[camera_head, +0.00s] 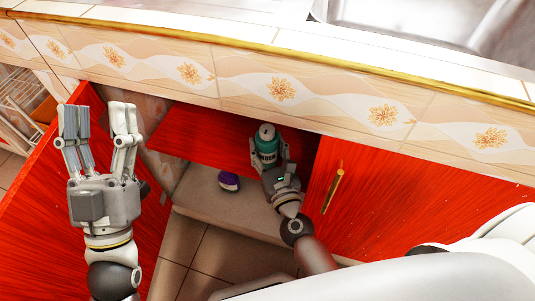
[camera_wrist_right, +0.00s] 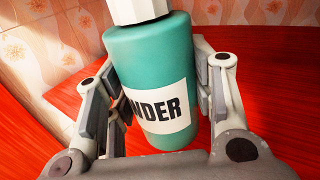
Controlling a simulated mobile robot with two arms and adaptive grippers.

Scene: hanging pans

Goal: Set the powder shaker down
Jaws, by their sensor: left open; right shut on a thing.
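The powder shaker (camera_head: 266,144) is a teal bottle with a white cap and a white label. My right gripper (camera_head: 270,163) is shut on it, inside the open cabinet at the red shelf (camera_head: 200,138). In the right wrist view the shaker (camera_wrist_right: 150,60) stands between the two fingers of my right gripper (camera_wrist_right: 155,110), nearly upright with a slight tilt in the picture. Its base is close to the red surface (camera_wrist_right: 265,85); I cannot tell whether it touches. My left gripper (camera_head: 97,140) is open and empty, raised at the left in front of the red cabinet door.
A purple and white object (camera_head: 228,181) lies on the pale cabinet floor (camera_head: 200,198) below the shelf. A red door with a gold handle (camera_head: 333,190) stands to the right. The tiled counter edge (camera_head: 280,88) runs above the opening. A wire rack (camera_head: 20,100) is at far left.

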